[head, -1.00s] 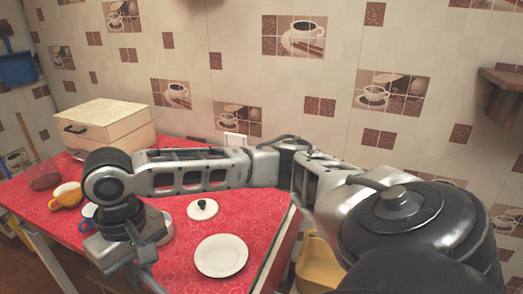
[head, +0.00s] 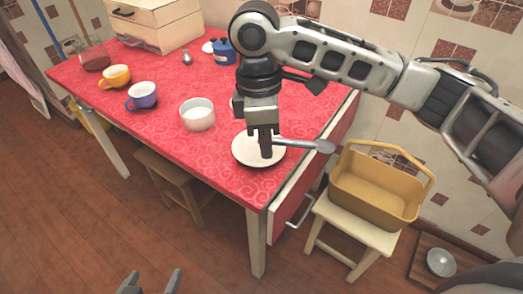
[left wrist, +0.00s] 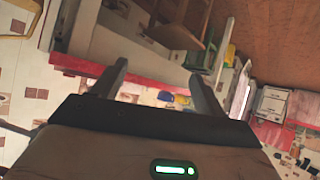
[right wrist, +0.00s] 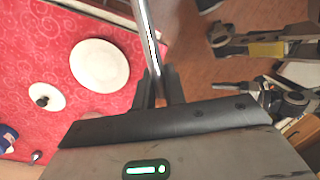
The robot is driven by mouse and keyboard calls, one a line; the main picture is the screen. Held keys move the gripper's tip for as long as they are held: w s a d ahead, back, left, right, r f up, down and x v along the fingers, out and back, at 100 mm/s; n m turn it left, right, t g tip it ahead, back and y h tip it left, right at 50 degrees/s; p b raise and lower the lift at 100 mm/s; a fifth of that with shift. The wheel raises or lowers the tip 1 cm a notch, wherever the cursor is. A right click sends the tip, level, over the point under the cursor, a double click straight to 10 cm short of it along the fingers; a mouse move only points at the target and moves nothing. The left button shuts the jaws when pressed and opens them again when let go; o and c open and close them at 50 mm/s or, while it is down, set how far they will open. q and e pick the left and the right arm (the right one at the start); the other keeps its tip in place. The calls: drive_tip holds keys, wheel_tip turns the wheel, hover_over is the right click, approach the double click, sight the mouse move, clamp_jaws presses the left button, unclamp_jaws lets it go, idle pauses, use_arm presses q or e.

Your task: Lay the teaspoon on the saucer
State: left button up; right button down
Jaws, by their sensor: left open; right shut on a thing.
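The teaspoon (head: 308,145) is held in my right gripper (head: 266,152). Its bowl points right, past the table edge in the head view. The white saucer (head: 242,158) lies on the red table near its right front corner, partly hidden behind my right gripper. In the right wrist view, the saucer (right wrist: 99,65) is left of the spoon handle (right wrist: 145,40), and the spoon appears raised, not touching it. My right gripper (right wrist: 160,88) is shut on the handle. My left gripper (head: 150,283) is open and empty, low in front of the table; it also shows in the left wrist view (left wrist: 160,72).
A white bowl (head: 197,114), a blue cup (head: 142,97) and a yellow cup (head: 116,76) stand left of the saucer. A lid with a black knob (right wrist: 45,97) lies near it. A yellow basket (head: 376,190) sits on a stool at right.

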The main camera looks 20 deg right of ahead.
drive_tip(key=a+f+n+t+h+b, duration=0.1)
drive_tip(key=a+n+h+b, duration=0.3)
drive_tip(key=n, duration=0.7)
drive_tip(key=n+t+y+b, duration=0.3)
drive_tip(key=n+b, duration=0.1)
drive_tip(key=n, duration=1)
hover_over(275, 175)
drive_tip(key=a, duration=0.1)
drive_tip(key=f, duration=0.6)
drive_tip(key=s+f, duration=0.1)
drive_tip(key=f, duration=0.2)
drive_tip(key=shift+a+f, duration=0.15)
drive_tip(key=shift+f, duration=0.1)
drive_tip(key=x, duration=0.3)
drive_tip(key=shift+s+d+f+b, duration=0.2)
drive_tip(key=shift+d+f+b, duration=0.05)
drive_tip(key=shift+f+b, duration=0.1)
use_arm(q)
drive_tip(key=f, duration=0.1)
drive_tip(key=d+f+t, duration=0.1)
drive_tip(key=f, duration=0.1)
drive_tip(key=shift+w+f+h, duration=0.1)
drive_tip(key=shift+h, duration=0.3)
use_arm(e)
drive_tip(key=shift+f+t, duration=0.2)
drive_tip(key=shift+t, duration=0.1)
drive_tip(key=shift+f, duration=0.1)
drive_tip(key=shift+f, duration=0.15)
